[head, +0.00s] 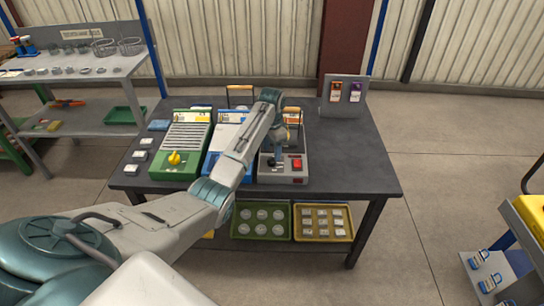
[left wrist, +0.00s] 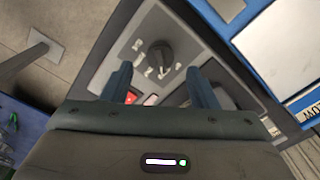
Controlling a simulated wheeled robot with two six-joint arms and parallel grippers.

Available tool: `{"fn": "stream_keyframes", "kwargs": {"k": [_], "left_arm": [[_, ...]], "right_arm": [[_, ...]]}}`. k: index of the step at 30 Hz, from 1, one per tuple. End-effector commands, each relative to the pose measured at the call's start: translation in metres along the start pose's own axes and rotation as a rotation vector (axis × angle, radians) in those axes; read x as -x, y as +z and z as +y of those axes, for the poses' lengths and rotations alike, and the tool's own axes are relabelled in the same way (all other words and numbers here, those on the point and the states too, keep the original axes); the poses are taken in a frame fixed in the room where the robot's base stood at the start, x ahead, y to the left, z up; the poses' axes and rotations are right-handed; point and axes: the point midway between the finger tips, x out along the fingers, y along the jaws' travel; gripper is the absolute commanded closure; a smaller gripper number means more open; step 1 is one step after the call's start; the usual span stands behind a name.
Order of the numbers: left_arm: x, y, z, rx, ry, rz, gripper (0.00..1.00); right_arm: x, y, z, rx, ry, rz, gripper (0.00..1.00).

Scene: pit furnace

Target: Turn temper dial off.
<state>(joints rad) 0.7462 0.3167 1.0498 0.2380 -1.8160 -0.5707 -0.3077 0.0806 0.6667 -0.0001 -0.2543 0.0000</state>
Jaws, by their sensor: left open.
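A black dial (left wrist: 160,56) with pale marks around it sits on the grey panel of the grey unit (head: 283,180). I cannot read its name or its setting. My left gripper (head: 278,152) points down over this unit. In the left wrist view the left gripper (left wrist: 159,72) is open, with its fingertips on either side of the dial's near edge. It holds nothing, and I cannot tell if it touches the dial. A red switch (head: 297,164) is on the same unit, to the right. The right gripper is not in view.
A green unit with a yellow knob (head: 174,158) and a blue-and-white unit (head: 228,137) stand to the left on the dark table (head: 362,175). An upright grey board (head: 345,108) stands at the back right. The table's right side is clear.

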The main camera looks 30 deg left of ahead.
Motion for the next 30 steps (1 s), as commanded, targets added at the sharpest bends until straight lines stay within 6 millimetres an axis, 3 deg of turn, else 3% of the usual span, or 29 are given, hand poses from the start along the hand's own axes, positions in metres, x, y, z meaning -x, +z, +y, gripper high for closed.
{"fn": "stream_keyframes", "kwargs": {"k": [7, 19, 26, 30], "left_arm": [[-0.035, 0.0, 0.001, 0.001, 0.001, -0.001, 0.47], [-0.043, 0.0, 0.0, 0.0, -0.001, 0.001, 0.47], [-0.043, 0.0, 0.0, 0.0, -0.001, 0.001, 0.91], [-0.042, 0.0, 0.0, 0.003, -0.001, 0.001, 0.91]], "right_arm": [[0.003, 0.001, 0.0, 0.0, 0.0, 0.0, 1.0], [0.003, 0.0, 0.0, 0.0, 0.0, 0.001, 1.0], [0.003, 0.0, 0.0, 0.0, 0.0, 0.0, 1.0], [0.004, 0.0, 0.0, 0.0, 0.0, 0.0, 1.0]]}}
